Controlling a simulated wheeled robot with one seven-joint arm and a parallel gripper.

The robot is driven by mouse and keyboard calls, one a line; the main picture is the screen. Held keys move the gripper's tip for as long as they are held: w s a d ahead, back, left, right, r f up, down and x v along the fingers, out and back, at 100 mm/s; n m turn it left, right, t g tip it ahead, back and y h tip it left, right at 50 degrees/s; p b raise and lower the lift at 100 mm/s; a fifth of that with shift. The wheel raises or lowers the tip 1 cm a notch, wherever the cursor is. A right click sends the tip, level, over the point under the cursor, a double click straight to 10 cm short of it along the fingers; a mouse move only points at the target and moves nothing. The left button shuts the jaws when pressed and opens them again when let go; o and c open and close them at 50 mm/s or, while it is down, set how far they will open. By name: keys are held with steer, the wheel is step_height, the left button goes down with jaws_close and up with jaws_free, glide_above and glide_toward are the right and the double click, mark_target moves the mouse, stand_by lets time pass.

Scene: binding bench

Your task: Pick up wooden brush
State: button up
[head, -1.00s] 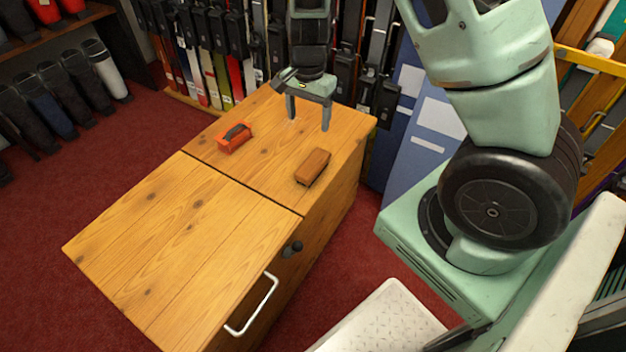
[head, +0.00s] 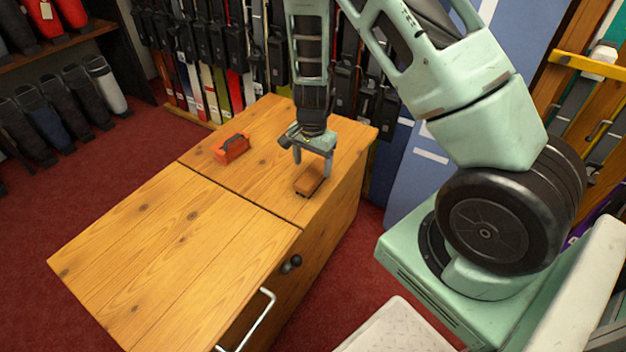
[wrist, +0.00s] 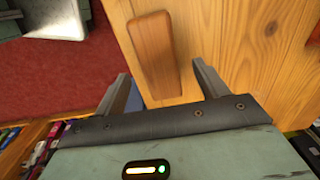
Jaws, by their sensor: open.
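The wooden brush (head: 309,180) is a small brown block on the right part of the wooden bench top, near its right edge. In the wrist view the brush (wrist: 154,52) lies ahead of and between the two fingers, its near end close to the fingertip line. My gripper (head: 312,172) is open and empty, pointing down just above the brush's far end. In the wrist view my gripper (wrist: 160,80) has one finger on each side of the brush's line. Whether a finger touches the brush cannot be told.
An orange tool with a dark handle (head: 232,148) lies on the bench top (head: 170,225), left of the brush. A metal handle (head: 262,318) sticks out from the bench's front side. Skis and boots line the back wall. The near left bench top is clear.

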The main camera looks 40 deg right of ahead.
mark_target(313, 172)
step_height(313, 172, down, 5)
steer(key=shift+d+r+b, duration=0.1)
steer(key=shift+r+b, duration=0.05)
steer(key=shift+b, duration=0.65)
steer(key=c, duration=1.2)
steer(key=shift+r, duration=0.15)
step_height(313, 172, up, 10)
steer(key=p, duration=0.3)
steer(key=shift+p, duration=0.3)
